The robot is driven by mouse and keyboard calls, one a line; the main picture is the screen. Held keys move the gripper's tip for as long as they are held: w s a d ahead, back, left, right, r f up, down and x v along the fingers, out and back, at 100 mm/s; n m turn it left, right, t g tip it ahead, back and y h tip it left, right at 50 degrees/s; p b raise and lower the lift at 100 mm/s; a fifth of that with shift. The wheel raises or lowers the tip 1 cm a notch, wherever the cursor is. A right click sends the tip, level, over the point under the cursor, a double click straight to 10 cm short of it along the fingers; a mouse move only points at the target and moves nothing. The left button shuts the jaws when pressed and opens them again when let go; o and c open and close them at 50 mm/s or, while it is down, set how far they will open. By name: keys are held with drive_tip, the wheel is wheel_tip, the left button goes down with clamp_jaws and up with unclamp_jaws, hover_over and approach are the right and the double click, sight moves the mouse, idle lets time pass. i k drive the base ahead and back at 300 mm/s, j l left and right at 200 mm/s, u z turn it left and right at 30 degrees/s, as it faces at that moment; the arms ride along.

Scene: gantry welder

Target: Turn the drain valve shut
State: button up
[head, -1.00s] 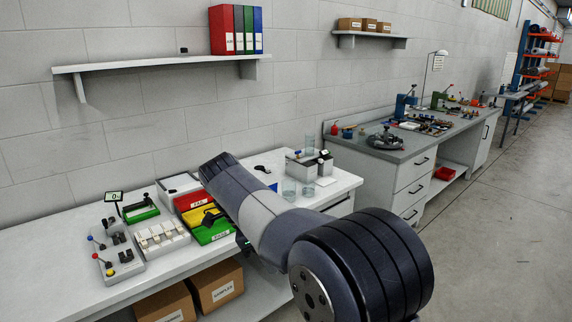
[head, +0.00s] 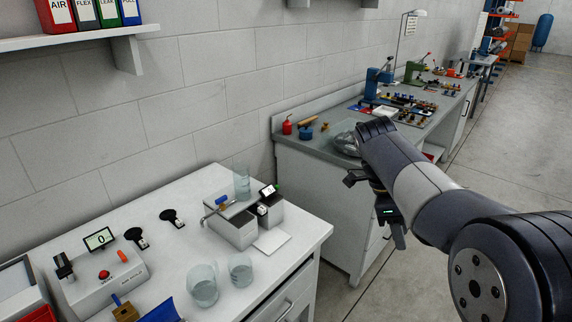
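A small drain rig of grey boxes (head: 235,228) stands near the right end of the white bench. A blue-handled valve (head: 221,201) sits on a thin metal pipe at its upper left, and the handle lies roughly along the pipe. A clear cylinder (head: 242,184) stands at the back of the rig. My gripper (head: 386,210) hangs in the air to the right of the rig, well apart from the valve. It is dark and small, and I cannot tell its finger opening.
Two clear beakers (head: 203,286) (head: 240,268) stand in front of the rig. A control box with a red button (head: 104,275) and two black-handled items (head: 172,218) are to the left. A grey workbench (head: 330,150) with tools stands behind my arm. The floor at right is clear.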

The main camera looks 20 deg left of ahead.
sight(220, 200)
drive_tip(key=i+u, duration=0.1)
drive_tip(key=i, duration=0.35)
drive_tip(key=i+l+u, duration=0.1)
drive_tip(key=i, duration=0.3)
drive_tip(key=i+u, duration=0.15)
drive_tip(key=u, duration=0.25)
drive_tip(key=i+u, duration=0.15)
drive_tip(key=u, duration=0.25)
drive_tip(key=i+u, duration=0.15)
drive_tip(key=u, duration=0.25)
drive_tip(key=i+l+u, duration=0.15)
drive_tip(key=u, duration=0.3)
drive_tip(key=i+u, duration=0.25)
drive_tip(key=i+l+u, duration=0.1)
drive_tip(key=u, duration=0.2)
